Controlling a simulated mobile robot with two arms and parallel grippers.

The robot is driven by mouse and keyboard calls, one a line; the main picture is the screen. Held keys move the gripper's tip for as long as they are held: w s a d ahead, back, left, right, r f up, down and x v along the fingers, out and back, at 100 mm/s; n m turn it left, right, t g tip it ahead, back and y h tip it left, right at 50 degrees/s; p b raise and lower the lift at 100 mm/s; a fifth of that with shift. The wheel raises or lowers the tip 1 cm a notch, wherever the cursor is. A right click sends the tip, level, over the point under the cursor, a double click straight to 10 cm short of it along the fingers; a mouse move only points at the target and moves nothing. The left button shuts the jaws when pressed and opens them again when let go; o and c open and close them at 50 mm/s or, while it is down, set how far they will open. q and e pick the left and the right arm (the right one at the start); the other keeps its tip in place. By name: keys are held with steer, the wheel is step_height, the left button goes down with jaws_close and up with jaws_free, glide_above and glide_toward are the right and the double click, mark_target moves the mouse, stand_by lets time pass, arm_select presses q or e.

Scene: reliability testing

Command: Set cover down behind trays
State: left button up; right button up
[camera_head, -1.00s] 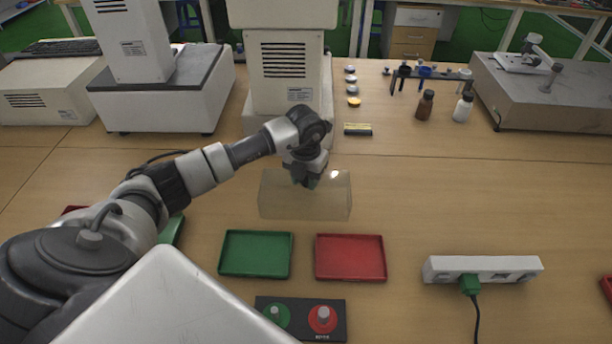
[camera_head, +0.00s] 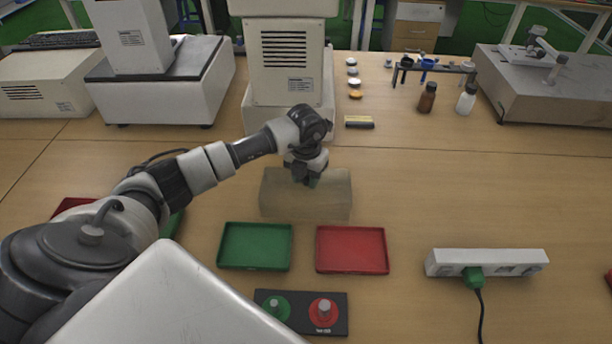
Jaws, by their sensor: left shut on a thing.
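The clear, see-through cover (camera_head: 325,204) is a box shape behind the green tray (camera_head: 255,247) and the red tray (camera_head: 351,250), in the middle of the table. My left gripper (camera_head: 305,180) is shut on the top of the cover. The cover looks level and at or very near the table top; I cannot tell whether it touches. Its fingertips are partly hidden by the wrist. Both trays in front are empty. My right gripper is not in view.
A control box with a green and a red knob (camera_head: 323,311) lies in front of the trays. A white power strip (camera_head: 486,262) is at the right. A tall white machine (camera_head: 287,70) stands close behind the cover. The table right of the cover is clear.

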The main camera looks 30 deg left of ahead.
arm_select(q)
steer(key=shift+f, duration=0.15)
steer(key=o, duration=1.1)
step_height(320, 180, up, 10)
steer(key=shift+r+b, duration=0.1)
steer(key=shift+b, duration=0.45)
steer(key=shift+r, duration=0.3)
